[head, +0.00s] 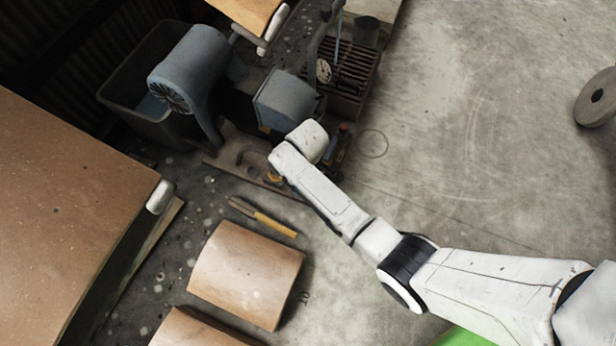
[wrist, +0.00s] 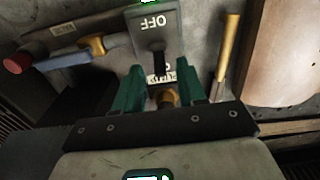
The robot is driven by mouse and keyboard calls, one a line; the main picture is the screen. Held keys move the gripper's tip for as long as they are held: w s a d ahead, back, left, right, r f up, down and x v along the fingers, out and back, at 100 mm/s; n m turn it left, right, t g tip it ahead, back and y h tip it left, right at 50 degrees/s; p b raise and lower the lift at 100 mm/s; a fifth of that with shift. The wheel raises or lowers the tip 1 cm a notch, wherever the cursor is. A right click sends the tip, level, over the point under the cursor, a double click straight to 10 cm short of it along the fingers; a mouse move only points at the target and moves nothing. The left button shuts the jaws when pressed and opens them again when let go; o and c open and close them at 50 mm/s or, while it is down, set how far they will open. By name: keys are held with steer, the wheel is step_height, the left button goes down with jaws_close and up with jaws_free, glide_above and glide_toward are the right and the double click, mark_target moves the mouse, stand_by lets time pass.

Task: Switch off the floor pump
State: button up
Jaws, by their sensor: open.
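In the wrist view a grey switch plate (wrist: 172,24) bears the word OFF at its top, upside down in the picture. A dark lever (wrist: 159,64) stands on the plate, with a white label (wrist: 161,78) reading PUMP partly hidden below it. My gripper (wrist: 162,68) is open, its two green fingers on either side of the lever's lower part. I cannot tell whether they touch it. In the head view a blue-grey machine (head: 285,100), perhaps the pump, stands beyond my wrist, which hides the switch and my fingers.
A blue handle (wrist: 65,59) and a red knob (wrist: 17,63) lie left of the plate in the wrist view. A yellow-handled tool (head: 270,222) and a curved tan panel (head: 245,275) lie on the floor. A blower (head: 190,70) stands left. Open floor (head: 470,130) spreads right.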

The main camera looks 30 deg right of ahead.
steer(key=shift+f, duration=0.15)
jaws_close()
stand_by(0.4)
